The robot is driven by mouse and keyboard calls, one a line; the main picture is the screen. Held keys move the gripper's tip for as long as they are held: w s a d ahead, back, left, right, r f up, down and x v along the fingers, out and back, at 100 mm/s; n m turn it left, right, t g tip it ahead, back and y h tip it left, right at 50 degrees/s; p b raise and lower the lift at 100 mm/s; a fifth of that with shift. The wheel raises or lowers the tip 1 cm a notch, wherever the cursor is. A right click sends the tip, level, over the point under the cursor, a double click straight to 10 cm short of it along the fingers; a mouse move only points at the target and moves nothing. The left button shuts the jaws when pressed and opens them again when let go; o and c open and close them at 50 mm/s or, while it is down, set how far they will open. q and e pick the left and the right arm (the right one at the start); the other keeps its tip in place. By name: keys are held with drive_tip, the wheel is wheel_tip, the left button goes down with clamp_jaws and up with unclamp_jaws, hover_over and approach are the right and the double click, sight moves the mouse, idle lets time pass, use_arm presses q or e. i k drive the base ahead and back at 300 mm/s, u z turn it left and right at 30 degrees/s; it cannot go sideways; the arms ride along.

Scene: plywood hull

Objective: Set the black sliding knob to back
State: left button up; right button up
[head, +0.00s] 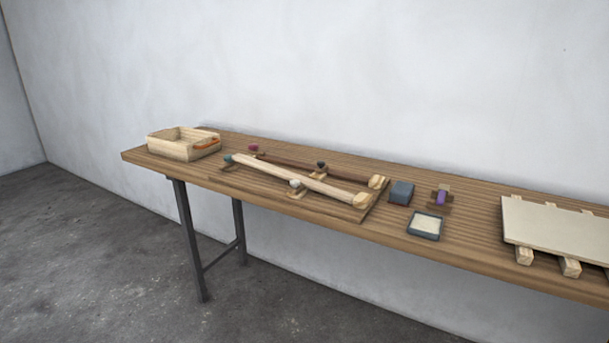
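A small black knob (321,165) sits at the dark brown rail (300,168), the rear one of two long rails on a wooden board on the table. It is about midway along that rail. A white knob (295,183) sits at the pale front rail (275,178). A dark pink knob (254,148) is at the left end of the rear rail, and a green knob (227,158) is at the left end of the front rail. Neither of my grippers is in the head view.
The long wooden table (450,250) stands against a white wall. A wooden box (170,151) with an orange handle is at its left end. Right of the rails are a blue-grey block (401,192), a shallow tray (441,226), a purple piece (441,197) and a pale panel (555,228) on wooden supports.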

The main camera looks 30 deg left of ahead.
sight(322, 169)
drive_tip(key=u, duration=2.35)
drive_tip(key=i, duration=2.2)
drive_tip(key=z, duration=1.8)
